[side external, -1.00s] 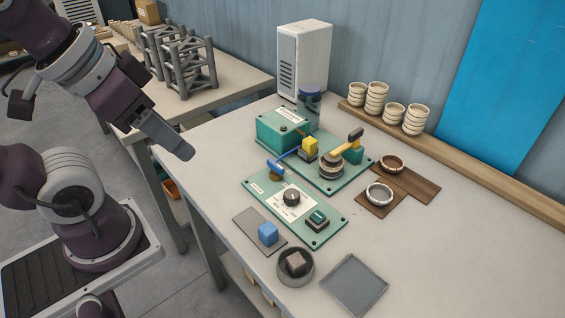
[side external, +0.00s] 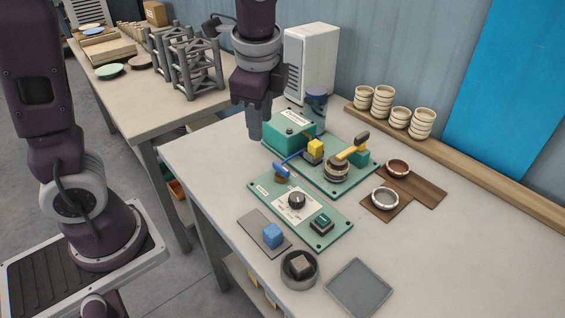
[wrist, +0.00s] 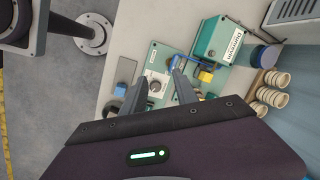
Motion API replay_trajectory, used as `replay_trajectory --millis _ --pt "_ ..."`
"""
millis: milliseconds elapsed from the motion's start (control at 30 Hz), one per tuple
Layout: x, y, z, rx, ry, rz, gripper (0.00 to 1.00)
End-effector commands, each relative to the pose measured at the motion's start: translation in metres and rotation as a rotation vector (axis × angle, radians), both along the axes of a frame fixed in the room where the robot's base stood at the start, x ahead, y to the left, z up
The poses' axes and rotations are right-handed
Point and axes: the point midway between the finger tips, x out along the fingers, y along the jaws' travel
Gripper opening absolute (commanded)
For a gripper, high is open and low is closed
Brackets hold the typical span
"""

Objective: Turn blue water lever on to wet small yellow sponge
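The blue lever (side external: 290,162) sticks out at an angle at the left edge of the green boards, with a brown round part under its lower end. It also shows in the wrist view (wrist: 178,62), just past the fingertips. The small yellow sponge (side external: 316,147) sits on a dark holder on the rear green board, right of the lever. It also shows in the wrist view (wrist: 206,77). My gripper (side external: 254,137) points down, left of and above the lever, apart from it. In the wrist view, its two fingers (wrist: 157,80) are spread with nothing between them.
A green box (side external: 287,133) stands behind the lever. A yellow-handled tool (side external: 353,147) lies over a round stack to the right. The front board has a black knob (side external: 297,200). A blue block (side external: 273,236) and grey tray (side external: 358,287) sit nearer the front.

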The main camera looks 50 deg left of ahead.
Motion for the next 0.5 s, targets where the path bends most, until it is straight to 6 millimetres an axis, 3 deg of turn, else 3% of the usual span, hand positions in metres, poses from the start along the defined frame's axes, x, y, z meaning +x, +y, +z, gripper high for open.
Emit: replay_trajectory --millis 33,100,200,500 --pt "0.021 -0.002 -0.023 0.056 0.078 -0.122 0.35" --pt "0.044 -0.002 -0.051 0.123 0.165 -0.283 0.35" --pt "0.064 -0.003 -0.082 0.187 0.256 -0.442 0.35" --pt "0.073 0.009 -0.128 0.218 0.310 -0.531 0.35"
